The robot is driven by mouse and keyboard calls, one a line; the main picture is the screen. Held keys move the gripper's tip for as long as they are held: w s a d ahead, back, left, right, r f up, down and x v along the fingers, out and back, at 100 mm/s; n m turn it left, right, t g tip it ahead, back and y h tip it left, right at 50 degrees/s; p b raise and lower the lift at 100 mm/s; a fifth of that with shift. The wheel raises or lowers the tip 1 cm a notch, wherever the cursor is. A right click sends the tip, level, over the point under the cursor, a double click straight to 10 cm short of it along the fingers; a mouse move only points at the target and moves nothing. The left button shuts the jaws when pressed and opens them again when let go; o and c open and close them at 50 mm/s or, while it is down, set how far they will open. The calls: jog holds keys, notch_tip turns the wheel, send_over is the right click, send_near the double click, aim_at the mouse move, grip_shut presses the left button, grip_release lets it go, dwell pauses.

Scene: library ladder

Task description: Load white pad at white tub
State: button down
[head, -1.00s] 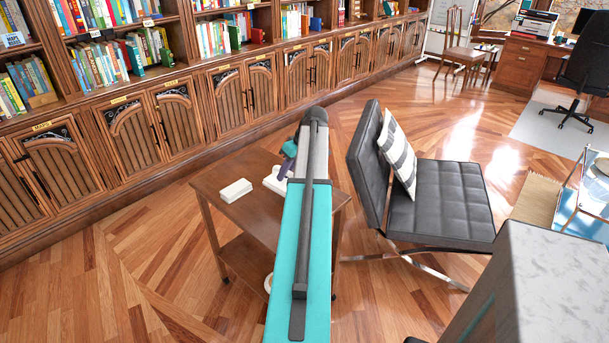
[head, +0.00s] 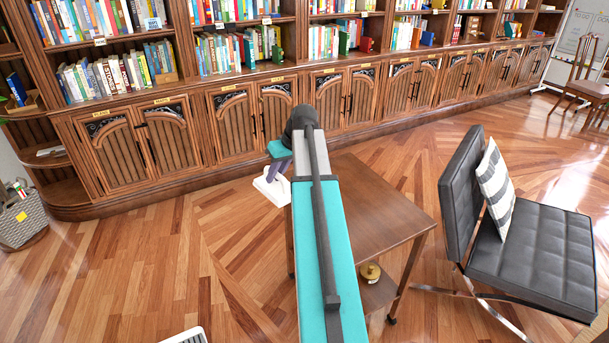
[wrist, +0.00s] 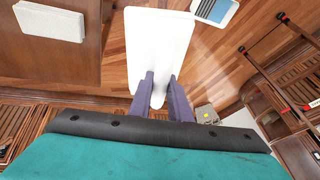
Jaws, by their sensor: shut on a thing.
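The white pad (head: 270,190) is a flat white slab. My gripper (head: 279,170) is shut on it and holds it in the air just left of the small wooden table. In the wrist view the pad (wrist: 157,40) extends beyond the purple fingers (wrist: 160,85), which grip its near end. A white-rimmed thing (wrist: 216,9) is cut off at the wrist view's top edge, apart from the pad. What looks like its rim (head: 186,337) shows at the bottom of the head view. It may be the white tub; too little shows to tell.
The wooden table (head: 375,205) stands right of my gripper; a white block (wrist: 50,21) lies on it. A brass item (head: 371,272) is on its lower shelf. Bookcases line the back, a black chair (head: 540,240) is at right, a grey basket (head: 21,220) at far left. Floor at left is clear.

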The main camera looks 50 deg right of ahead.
jog(key=w+a+r, duration=0.2)
jog(key=a, duration=1.1)
jog(key=w+a+r+n, duration=0.1)
jog(key=w+a+r, duration=0.1)
jog(key=a, duration=1.2)
jog(key=w+a+r+n, duration=0.1)
jog(key=w+a+r, duration=0.1)
jog(key=a, duration=1.1)
jog(key=shift+w+a+r+y, duration=0.4)
jog(key=shift+w, duration=0.35)
jog(key=shift+s, duration=0.15)
